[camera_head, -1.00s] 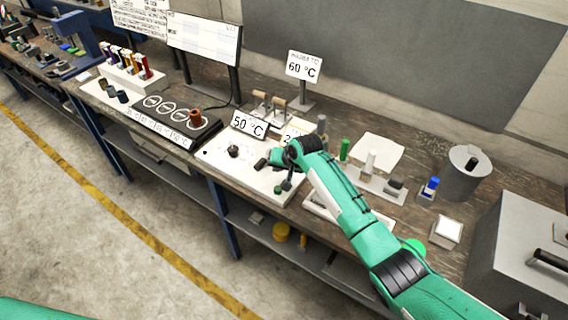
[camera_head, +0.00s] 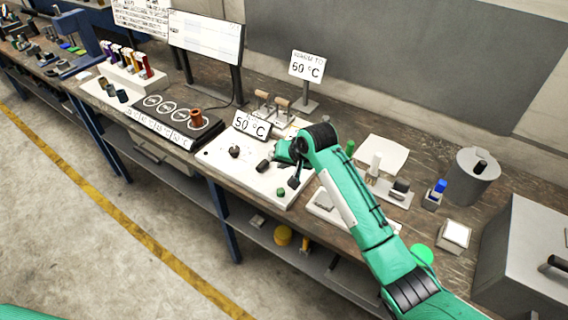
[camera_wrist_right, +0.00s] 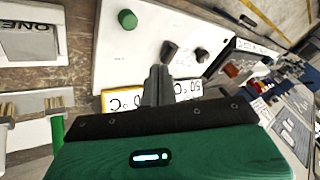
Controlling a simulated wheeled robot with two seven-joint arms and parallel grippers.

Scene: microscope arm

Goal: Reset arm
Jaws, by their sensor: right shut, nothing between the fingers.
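My right gripper (camera_head: 272,157) is over the white control panel (camera_head: 222,150), its arm coming in from the lower right. In the wrist view the gripper (camera_wrist_right: 158,72) has its grey fingers shut together with nothing between them. Their tips are close to a dark knob (camera_wrist_right: 170,50); whether they touch it I cannot tell. That knob also shows in the head view (camera_head: 263,165). A second dark knob (camera_head: 234,151) and a green button (camera_head: 280,192) are on the same panel. My left gripper is not in view.
A "50 °C" card (camera_head: 250,125) stands behind the panel, and a "60 °C" sign (camera_head: 307,66) on a post stands farther back. A heater block with rings (camera_head: 168,110) is to the left. A grey cylinder (camera_head: 470,178) and a large grey box (camera_head: 525,250) are at the right.

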